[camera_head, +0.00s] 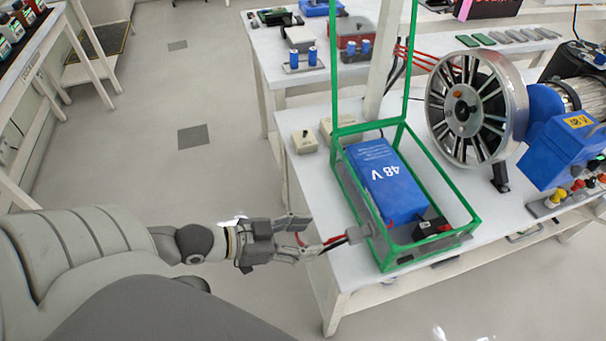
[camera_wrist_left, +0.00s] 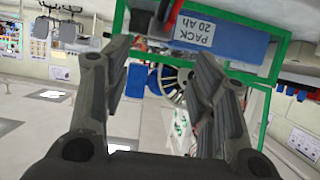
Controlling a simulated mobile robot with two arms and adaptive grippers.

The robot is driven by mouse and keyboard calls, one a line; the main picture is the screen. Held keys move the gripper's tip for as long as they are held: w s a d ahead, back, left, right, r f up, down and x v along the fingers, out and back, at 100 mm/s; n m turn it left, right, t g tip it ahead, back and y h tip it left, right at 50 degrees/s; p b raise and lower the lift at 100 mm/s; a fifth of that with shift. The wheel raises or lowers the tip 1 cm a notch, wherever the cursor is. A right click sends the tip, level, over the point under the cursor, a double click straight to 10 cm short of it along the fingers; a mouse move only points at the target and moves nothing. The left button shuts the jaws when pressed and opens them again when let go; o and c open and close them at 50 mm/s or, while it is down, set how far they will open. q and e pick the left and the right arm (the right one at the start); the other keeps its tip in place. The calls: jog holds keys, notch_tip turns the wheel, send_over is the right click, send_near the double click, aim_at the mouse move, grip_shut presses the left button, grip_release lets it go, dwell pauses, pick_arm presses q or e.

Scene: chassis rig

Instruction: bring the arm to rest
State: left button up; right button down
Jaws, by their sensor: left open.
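My left gripper (camera_head: 308,238) reaches in from the left and stops near the front left corner of the bench, left of the green frame. Its two fingers are apart and nothing is between them, as the left wrist view also shows (camera_wrist_left: 158,90). A grey connector (camera_head: 357,234) with a red and a black cable sits at the frame's left side, close to the fingertips; I cannot tell whether they touch the cables. My right gripper is not in view.
A green frame (camera_head: 385,267) holds a blue 48 V battery pack (camera_head: 386,185) on the white bench (camera_head: 345,292). A large wheel (camera_head: 468,108) and blue motor (camera_head: 563,150) stand to the right. Open floor (camera_head: 215,190) lies left of the bench.

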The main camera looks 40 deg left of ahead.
pick_arm(q)
jog(key=s+a+f+n+g+y, duration=0.1)
jog(key=a+f+y, duration=0.1)
jog(key=a+f, duration=0.5)
jog(key=s+a+f+n+y, duration=0.1)
jog(key=a+f+n+y, duration=0.15)
jog(key=f, duration=0.85)
jog(key=s+a+f+n+g+y, duration=0.1)
jog(key=a+f+y, duration=0.2)
jog(key=a+f, duration=0.4)
jog(key=s+d+f+g+y, duration=0.1)
jog(key=s+d+f+g, duration=0.2)
jog(key=s+f, duration=0.8)
jog(key=s+d+f+g, duration=0.4)
jog(key=s+d+f, duration=0.7)
jog(key=s+f, duration=0.1)
jog(key=shift+s+d+n+g, duration=0.3)
jog(key=shift+s+n+g, duration=0.1)
jog(key=shift+s, duration=0.1)
jog(key=shift+f, duration=0.1)
